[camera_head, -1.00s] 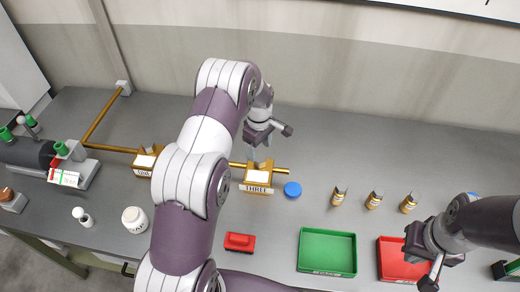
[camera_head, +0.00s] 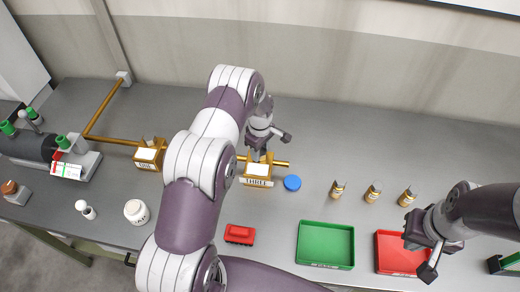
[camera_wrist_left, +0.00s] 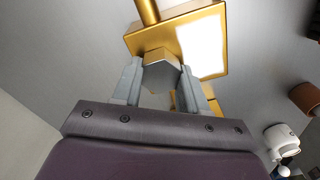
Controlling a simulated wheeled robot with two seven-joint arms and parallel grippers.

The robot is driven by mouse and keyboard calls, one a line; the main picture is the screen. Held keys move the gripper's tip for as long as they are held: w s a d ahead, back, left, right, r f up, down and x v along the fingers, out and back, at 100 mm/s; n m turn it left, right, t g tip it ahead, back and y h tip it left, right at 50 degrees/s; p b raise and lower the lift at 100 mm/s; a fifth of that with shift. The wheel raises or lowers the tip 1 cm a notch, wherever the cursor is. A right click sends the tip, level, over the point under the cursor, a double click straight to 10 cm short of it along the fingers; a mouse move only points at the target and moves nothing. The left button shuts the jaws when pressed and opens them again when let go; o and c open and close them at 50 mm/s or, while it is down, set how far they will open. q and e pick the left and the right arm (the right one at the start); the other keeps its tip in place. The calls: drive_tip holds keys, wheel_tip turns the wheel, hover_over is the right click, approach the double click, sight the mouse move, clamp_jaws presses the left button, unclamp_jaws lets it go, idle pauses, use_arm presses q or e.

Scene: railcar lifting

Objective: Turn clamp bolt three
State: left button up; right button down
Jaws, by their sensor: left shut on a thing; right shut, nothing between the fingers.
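Clamp block three (camera_head: 257,171) is a gold block with a white top patch and a "THREE" label, on a brass pipe (camera_head: 282,163) at mid bench. In the left wrist view its gold top (camera_wrist_left: 205,40) fills the upper middle. My left gripper (camera_head: 260,150) points down over this block. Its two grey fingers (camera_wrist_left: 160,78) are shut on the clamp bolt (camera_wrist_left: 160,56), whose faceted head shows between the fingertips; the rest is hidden. My right gripper (camera_head: 430,268) is shut and empty, above the bench at the right, near the red tray.
Clamp block one (camera_head: 149,155) sits left on the pipe; my left arm hides the stretch between. Gold-capped vials (camera_head: 373,194), a green tray (camera_head: 325,246), red tray (camera_head: 396,254), red block (camera_head: 239,234) and white jar (camera_head: 136,211) stand around.

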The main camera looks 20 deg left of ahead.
use_arm(q)
drive_tip(key=m+b, duration=0.2)
drive_tip(key=shift+f+m+b, duration=0.15)
drive_tip(key=shift+m+b, duration=0.2)
drive_tip(key=shift+m, duration=0.05)
drive_tip(key=m+b, duration=0.1)
drive_tip(key=m, duration=0.1)
drive_tip(key=shift+m+b, duration=0.35)
drive_tip(key=shift+m, duration=0.05)
drive_tip(key=m+b, duration=0.1)
drive_tip(key=m, duration=0.2)
drive_tip(key=shift+w+b, duration=0.1)
drive_tip(key=shift+b, duration=0.2)
drive_tip(key=shift+r+m+b, duration=0.2)
drive_tip(key=shift+m+b, duration=0.4)
drive_tip(key=shift+m, duration=1.2)
drive_tip(key=o, duration=0.9)
drive_tip(key=shift+o, duration=0.8)
